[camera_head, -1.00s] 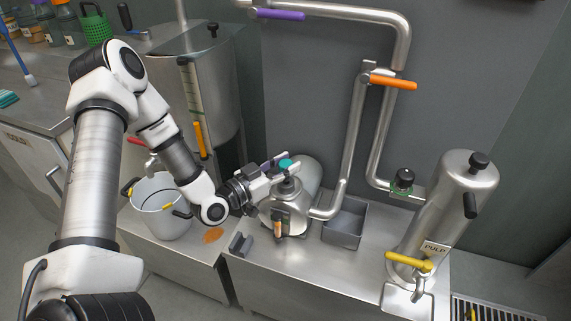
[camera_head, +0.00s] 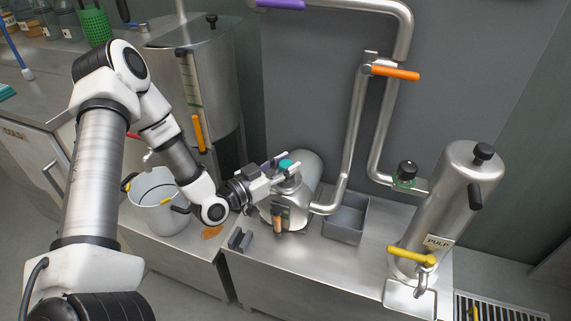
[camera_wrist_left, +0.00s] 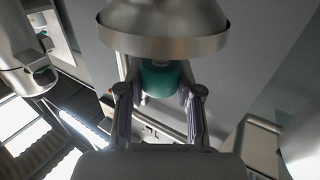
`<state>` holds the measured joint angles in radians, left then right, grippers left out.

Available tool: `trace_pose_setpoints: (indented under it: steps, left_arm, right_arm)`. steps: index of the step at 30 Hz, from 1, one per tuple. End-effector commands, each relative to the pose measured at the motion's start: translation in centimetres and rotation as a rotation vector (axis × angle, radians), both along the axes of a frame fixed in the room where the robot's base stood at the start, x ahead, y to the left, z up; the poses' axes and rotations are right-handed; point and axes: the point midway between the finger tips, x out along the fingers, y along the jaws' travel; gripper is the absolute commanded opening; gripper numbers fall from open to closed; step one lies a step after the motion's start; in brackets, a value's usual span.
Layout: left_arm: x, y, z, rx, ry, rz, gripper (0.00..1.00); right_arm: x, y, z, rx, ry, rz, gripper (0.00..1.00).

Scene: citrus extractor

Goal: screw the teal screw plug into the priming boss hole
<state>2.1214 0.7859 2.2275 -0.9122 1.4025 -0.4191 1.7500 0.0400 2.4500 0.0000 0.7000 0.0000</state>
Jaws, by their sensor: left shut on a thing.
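The teal screw plug (camera_head: 286,165) is at the top of the metal pump body (camera_head: 291,206), over the short priming boss (camera_head: 288,181). My left gripper (camera_head: 280,167) is shut on the plug, with one finger on each side. In the left wrist view the plug (camera_wrist_left: 160,78) sits between the two fingers, close against a rounded metal part with a wide rim (camera_wrist_left: 163,42). The hole is hidden, and I cannot tell how deep the plug sits. My right gripper is in neither view.
A grey open bin (camera_head: 346,218) stands right of the pump, and a steel pipe (camera_head: 349,140) rises behind it. The pulp cylinder (camera_head: 447,208) with a yellow handle stands at right. A white bucket (camera_head: 158,207) is below my left arm.

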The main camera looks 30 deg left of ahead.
Motion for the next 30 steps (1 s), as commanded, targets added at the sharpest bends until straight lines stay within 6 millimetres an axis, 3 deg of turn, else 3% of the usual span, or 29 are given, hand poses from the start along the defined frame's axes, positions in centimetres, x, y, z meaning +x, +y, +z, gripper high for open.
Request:
trace_pose_setpoints:
  steps: [7,8,10,22,30]
  left_arm:
    - [0.0,0.0,-0.7,0.0,0.0,0.0,0.0]
    - [0.0,0.0,-0.7,0.0,0.0,0.0,0.38]
    - [0.0,0.0,-0.6,0.0,0.0,0.0,0.63]
    - [-0.4,0.2,-0.6,-0.003,0.001,0.003,0.64]
    - [-4.1,1.5,-0.6,-0.008,0.0,0.009,0.64]
  right_arm:
    - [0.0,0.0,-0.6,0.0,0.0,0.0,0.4]
    - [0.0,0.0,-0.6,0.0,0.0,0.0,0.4]
    - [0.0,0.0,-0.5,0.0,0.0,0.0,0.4]
    - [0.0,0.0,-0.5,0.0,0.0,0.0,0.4]
    - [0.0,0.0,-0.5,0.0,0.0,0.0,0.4]
